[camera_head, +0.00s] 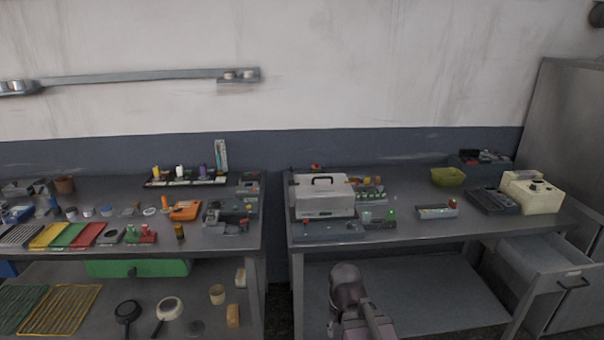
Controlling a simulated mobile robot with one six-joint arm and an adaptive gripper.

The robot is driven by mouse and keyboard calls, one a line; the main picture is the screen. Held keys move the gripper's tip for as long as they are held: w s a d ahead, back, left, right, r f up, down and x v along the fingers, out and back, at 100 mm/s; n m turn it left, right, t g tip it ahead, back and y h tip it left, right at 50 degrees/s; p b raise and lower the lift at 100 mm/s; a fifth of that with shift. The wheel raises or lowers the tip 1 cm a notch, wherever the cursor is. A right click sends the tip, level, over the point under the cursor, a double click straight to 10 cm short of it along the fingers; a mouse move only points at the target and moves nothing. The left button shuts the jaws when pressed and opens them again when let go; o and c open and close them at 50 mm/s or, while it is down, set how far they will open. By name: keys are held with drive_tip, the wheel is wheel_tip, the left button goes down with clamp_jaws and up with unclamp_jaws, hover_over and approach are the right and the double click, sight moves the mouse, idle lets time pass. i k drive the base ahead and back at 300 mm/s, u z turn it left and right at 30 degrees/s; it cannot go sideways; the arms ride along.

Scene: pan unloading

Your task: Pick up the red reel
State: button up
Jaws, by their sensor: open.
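I cannot make out a clear red reel; the objects are small in this view. Small red pieces (147,231) stand on a block near the front of the left bench. Upright spool-like pieces in yellow, white and purple (203,170) stand in a dark rack (158,184) at the back of that bench. An orange conical spool (165,204) stands beside an orange device. Part of my arm shows at the bottom centre, in front of the right bench, but my gripper's fingers do not show.
The left bench (222,242) holds coloured trays and devices; pans (168,309) lie on its lower shelf. The right bench (400,231) holds a white case (323,199), a yellow-green bowl (447,177) and a cream device (533,194). A drawer (558,267) stands open at right.

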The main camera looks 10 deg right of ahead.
sight(315, 169)
drive_tip(key=k, duration=0.55)
drive_tip(key=z, duration=0.15)
drive_tip(key=i, duration=1.55)
drive_tip(key=u, duration=0.05)
